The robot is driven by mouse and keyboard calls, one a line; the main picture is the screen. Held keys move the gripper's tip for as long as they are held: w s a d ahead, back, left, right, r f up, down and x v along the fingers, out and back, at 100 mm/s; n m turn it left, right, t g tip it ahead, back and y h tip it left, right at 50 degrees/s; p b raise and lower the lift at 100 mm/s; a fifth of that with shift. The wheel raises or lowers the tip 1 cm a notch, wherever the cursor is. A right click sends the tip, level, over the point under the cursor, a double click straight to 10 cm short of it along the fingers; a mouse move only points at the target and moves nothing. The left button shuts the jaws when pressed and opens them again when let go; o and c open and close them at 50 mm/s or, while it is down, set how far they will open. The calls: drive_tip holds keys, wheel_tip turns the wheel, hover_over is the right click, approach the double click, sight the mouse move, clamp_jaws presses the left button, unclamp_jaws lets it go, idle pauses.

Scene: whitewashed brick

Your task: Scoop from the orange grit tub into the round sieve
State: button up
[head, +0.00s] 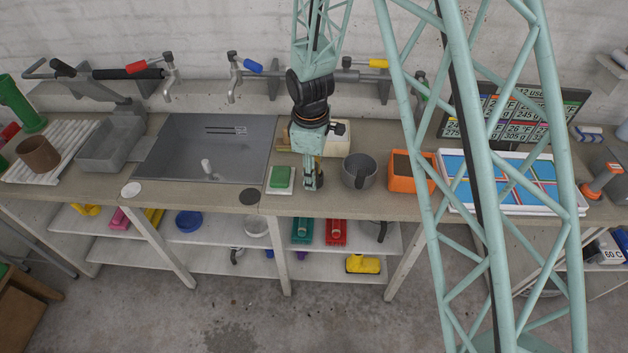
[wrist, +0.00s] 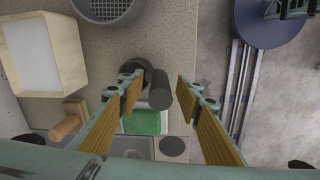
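The orange tub (head: 406,186), holding dark grit, stands on the bench right of centre in the head view, partly behind my arm's lattice. A grey round vessel (head: 348,177), seemingly the sieve, stands to its left; its meshed bowl also shows at the top of the wrist view (wrist: 108,12). In the wrist view a dark cylindrical handle (wrist: 159,92) stands between my fingers, beside a dark round part (wrist: 134,76); this looks like the scoop. My gripper (head: 311,187) is low over the bench, left of the sieve, with its fingers (wrist: 157,84) apart and gaps on both sides of the handle.
A green block on a white pad (head: 281,179) lies just left of my gripper. A cream box (head: 336,138) stands behind it. A black disc (head: 250,197) lies near the front edge. A grey sink panel (head: 190,140) is to the left, a blue-panelled tray (head: 515,200) to the right.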

idle(0.3)
drive_tip(key=c, duration=1.1)
drive_tip(key=shift+r, duration=0.15)
drive_tip(key=shift+r, duration=1.55)
drive_tip(key=s+b, duration=0.1)
drive_tip(key=s, duration=0.4)
drive_tip(key=s+r, duration=0.1)
drive_tip(key=s, duration=0.4)
drive_tip(key=s+a+b, duration=0.1)
drive_tip(key=s, duration=0.5)
drive_tip(key=shift+r+b, duration=0.35)
drive_tip(key=shift+w, duration=0.1)
